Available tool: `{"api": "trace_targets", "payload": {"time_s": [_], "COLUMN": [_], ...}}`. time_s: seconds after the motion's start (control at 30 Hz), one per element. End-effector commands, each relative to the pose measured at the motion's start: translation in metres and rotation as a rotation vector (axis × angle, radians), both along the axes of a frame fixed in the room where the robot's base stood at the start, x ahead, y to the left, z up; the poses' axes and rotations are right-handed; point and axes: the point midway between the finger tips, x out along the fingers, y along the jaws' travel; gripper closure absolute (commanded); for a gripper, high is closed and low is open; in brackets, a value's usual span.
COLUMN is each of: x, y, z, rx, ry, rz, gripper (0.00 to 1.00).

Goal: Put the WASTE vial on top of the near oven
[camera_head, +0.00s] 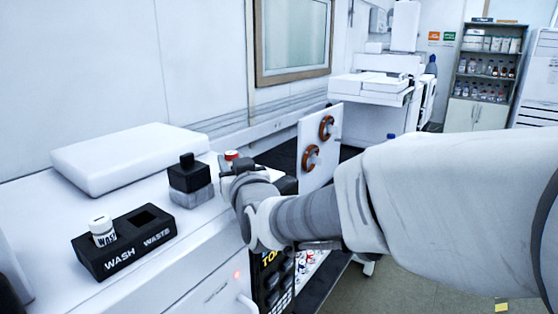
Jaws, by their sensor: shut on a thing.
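A small vial with an orange-red cap (231,155) shows just behind my gripper (232,168). My gripper is shut on it, above the right end of the white instrument top. Its label is hidden, so I cannot read whether it says WASTE. The black holder (125,256) on the left has slots marked WASH and WASTE. A white-capped vial (102,230) with a partly readable label stands in the WASH slot, and the WASTE slot is empty. The white instrument with a red light (210,277) appears to be the near oven; part of it is behind my arm.
A black-and-grey block with a knob (190,180) stands left of my gripper. A raised white cover (129,155) lies behind it. An upright white panel with copper coils (320,146) stands to the right. Bare white top (45,200) lies between cover and holder.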

Motion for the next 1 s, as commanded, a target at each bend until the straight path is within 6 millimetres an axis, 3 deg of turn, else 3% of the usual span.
{"api": "trace_targets", "payload": {"time_s": [0.07,0.1,0.27,0.7,1.0], "x": [0.0,0.0,0.0,-0.001,-0.044], "y": [0.0,0.0,0.0,0.0,-0.021], "z": [-0.003,-0.003,-0.002,0.004,0.001], "rx": [0.0,0.0,0.0,0.0,0.001], "ry": [-0.001,0.0,0.0,0.0,-0.002], "rz": [0.0,0.0,0.0,0.0,0.0], "gripper": [1.0,0.66,0.38,0.38,0.38]}}
